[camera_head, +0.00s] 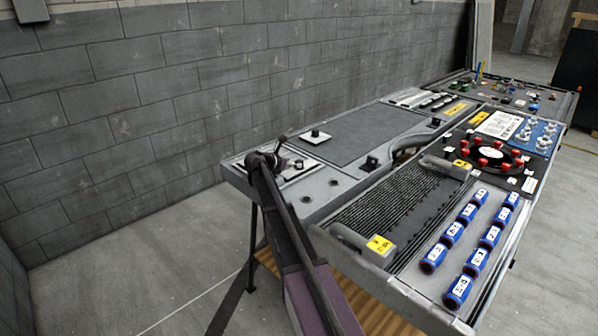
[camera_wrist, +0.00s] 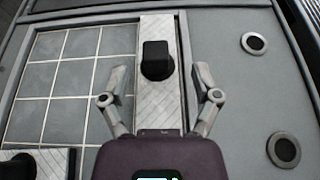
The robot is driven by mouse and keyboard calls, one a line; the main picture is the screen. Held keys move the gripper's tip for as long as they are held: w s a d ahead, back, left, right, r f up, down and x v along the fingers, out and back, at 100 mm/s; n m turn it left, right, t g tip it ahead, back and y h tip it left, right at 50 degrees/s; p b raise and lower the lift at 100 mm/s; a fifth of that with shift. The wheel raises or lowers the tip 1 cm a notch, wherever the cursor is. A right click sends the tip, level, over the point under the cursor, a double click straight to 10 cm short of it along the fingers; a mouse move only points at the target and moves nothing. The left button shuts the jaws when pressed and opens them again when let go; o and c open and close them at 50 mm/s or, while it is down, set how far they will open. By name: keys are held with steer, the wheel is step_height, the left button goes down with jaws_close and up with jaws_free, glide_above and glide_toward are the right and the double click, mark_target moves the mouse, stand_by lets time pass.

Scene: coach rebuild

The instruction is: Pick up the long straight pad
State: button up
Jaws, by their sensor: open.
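The long straight pad (camera_wrist: 160,103) is a narrow, pale, textured plate with a black block-shaped knob (camera_wrist: 157,60) on top. It lies lengthwise in the wrist view, along the right edge of a tiled grid. My gripper (camera_wrist: 160,72) is open, one finger on each side of the pad, with the knob between the fingertips. It does not hold the pad. In the head view my gripper (camera_head: 275,157) is low over the near left end of the workbench, and my arm and gripper partly hide the pad there.
The tiled grid (camera_wrist: 65,75) lies left of the pad. Another plate with a black knob (camera_wrist: 18,165) shows at lower left. Round fittings (camera_wrist: 254,43) sit on the grey panel at right. In the head view, blue cylinders (camera_head: 478,262) and red knobs (camera_head: 483,162) stand further right; a block wall (camera_head: 150,110) runs behind.

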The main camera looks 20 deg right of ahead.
mark_target(299, 161)
steer(key=b+x, duration=0.1)
steer(key=x, duration=0.2)
steer(key=shift+w+f, duration=0.2)
steer(key=shift+w, duration=0.05)
steer(key=shift+w+d+f, duration=0.15)
steer(key=shift+d, duration=0.35)
jaws_close()
